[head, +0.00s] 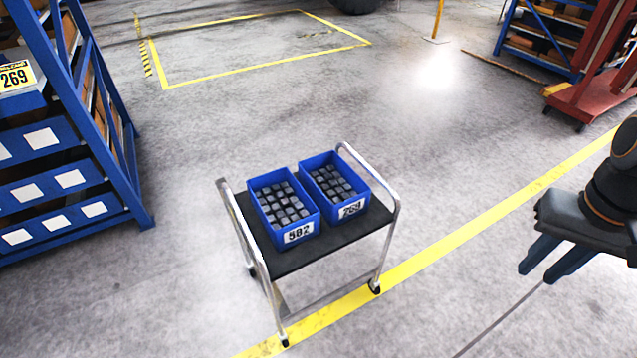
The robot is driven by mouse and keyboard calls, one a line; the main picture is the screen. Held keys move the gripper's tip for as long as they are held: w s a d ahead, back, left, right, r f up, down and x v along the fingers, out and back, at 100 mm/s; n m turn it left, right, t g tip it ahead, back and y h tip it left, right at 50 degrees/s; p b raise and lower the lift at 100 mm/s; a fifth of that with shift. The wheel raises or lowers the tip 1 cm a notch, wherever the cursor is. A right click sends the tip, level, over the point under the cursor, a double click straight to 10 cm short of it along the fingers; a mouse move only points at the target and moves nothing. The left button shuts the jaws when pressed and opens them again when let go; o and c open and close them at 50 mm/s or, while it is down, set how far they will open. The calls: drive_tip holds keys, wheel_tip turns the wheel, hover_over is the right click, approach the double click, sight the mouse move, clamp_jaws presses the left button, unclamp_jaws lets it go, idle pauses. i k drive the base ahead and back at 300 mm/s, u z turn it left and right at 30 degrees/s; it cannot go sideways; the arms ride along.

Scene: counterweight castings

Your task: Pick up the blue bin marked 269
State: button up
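The blue bin marked 269 (352,210) stands on the right side of a small cart's black top (285,262). It holds several dark castings. A similar blue bin marked 582 (300,235) stands close beside it on the left, also filled with castings. My gripper (545,273) is at the right edge of the head view, well to the right of the cart and apart from both bins. Its two blue fingers are spread with a gap between them, and nothing shows between them.
The cart has silver tube handles (397,203) at both ends, one right beside the 269 bin. A blue rack (130,190) at the left carries another 269 label (15,77). A red wheeled frame (590,95) stands at the far right. The floor around the cart is clear.

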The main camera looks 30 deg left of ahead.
sight(340, 195)
drive_tip(key=u, duration=0.6)
drive_tip(key=i, duration=0.85)
drive_tip(key=u, duration=0.65)
